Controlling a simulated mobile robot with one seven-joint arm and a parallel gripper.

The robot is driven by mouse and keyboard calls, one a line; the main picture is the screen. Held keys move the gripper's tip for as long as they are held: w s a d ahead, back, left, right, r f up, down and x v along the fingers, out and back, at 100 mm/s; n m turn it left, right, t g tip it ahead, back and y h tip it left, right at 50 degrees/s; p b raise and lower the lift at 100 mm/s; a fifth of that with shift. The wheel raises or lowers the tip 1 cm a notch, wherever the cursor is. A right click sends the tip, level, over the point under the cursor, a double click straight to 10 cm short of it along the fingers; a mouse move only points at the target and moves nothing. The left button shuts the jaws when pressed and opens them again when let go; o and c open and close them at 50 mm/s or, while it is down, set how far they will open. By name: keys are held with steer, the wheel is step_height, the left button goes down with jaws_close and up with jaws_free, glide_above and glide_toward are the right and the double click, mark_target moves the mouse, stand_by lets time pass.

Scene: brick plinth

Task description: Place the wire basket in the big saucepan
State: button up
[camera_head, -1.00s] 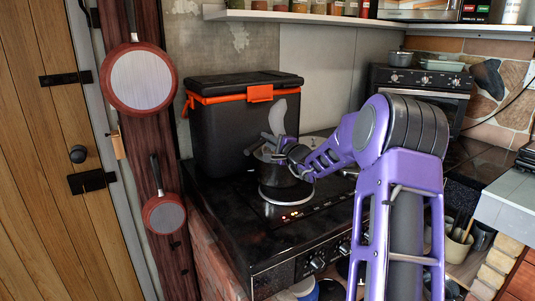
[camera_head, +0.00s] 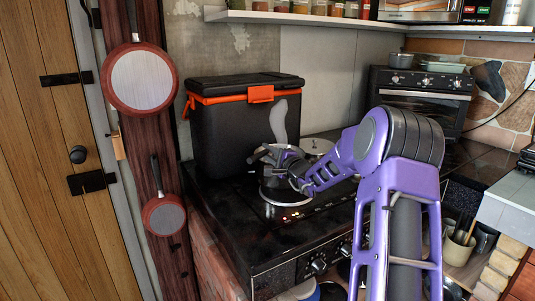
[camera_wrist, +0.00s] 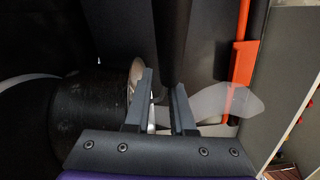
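A dark round saucepan (camera_head: 272,188) stands on the hob in the head view, partly behind my gripper. Its dark side (camera_wrist: 95,110) seems to fill the left of the wrist view. My gripper (camera_head: 257,157) is at the saucepan's top. In the wrist view its two fingers (camera_wrist: 162,104) are apart, with a gap between them and no clear hold on anything. A pale grey, curved flat piece (camera_head: 278,121) stands up just behind the gripper; it also shows in the wrist view (camera_wrist: 245,98). I cannot tell whether it belongs to the wire basket. I cannot make out the basket's mesh.
A black cool box with an orange latch (camera_head: 260,94) stands close behind the saucepan. A round metal lid or pan (camera_head: 317,146) is behind my arm. The front of the black hob (camera_head: 245,235) is clear. A small oven (camera_head: 418,92) stands at the back right.

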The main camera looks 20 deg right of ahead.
steer(key=shift+o, duration=1.2)
steer(key=shift+r, duration=0.1)
steer(key=v, duration=1.2)
steer(key=shift+r+p, duration=0.2)
steer(key=shift+p, duration=0.15)
steer(key=shift+a, duration=0.15)
